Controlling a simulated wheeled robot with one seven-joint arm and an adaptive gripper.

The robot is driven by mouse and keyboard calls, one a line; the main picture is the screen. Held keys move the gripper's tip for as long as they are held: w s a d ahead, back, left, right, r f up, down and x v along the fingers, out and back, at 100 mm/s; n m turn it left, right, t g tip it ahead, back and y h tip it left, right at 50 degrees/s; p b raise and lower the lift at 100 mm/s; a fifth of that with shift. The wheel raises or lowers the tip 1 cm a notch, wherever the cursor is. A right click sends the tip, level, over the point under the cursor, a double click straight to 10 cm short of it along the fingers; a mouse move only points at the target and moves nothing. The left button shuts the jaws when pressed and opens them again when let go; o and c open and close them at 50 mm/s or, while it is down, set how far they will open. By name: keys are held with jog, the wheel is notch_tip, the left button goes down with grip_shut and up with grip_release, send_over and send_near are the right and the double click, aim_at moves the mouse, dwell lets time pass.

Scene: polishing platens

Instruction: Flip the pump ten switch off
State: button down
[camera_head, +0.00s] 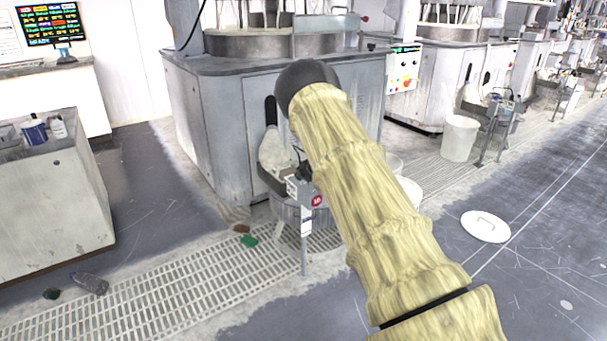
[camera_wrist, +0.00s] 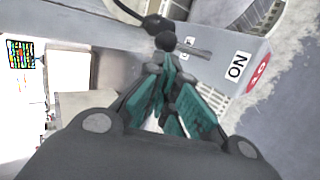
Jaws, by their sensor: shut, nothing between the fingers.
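The pump ten switch box is a grey box (camera_head: 300,188) on a thin post, with a red round 10 sign (camera_head: 317,201), in the head view. In the wrist view the box face carries a white ON label (camera_wrist: 237,65) beside the red sign (camera_wrist: 258,73). A dark round knob (camera_wrist: 165,42) and a short grey lever (camera_wrist: 196,48) show just past my fingertips; contact cannot be told. My gripper (camera_wrist: 172,72), with teal finger pads, is shut and empty at the box. In the head view my sleeved arm hides most of it.
A grey polishing machine (camera_head: 225,125) stands behind the box. White buckets (camera_head: 410,191) are partly hidden behind my arm. A floor grating (camera_head: 165,300) runs below, with a bottle (camera_head: 90,284) and a white lid (camera_head: 485,227) on the floor. The floor at right is mostly open.

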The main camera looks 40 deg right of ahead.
jog(key=shift+r, duration=0.2)
jog(key=shift+r+p, duration=0.65)
jog(key=s+a+r+p, duration=0.1)
jog(key=s+a+r, duration=0.4)
jog(key=s+r, duration=0.2)
notch_tip(320, 180, up, 2)
jog(key=shift+s+r, duration=0.1)
jog(key=shift+s, duration=0.3)
dwell(0.4)
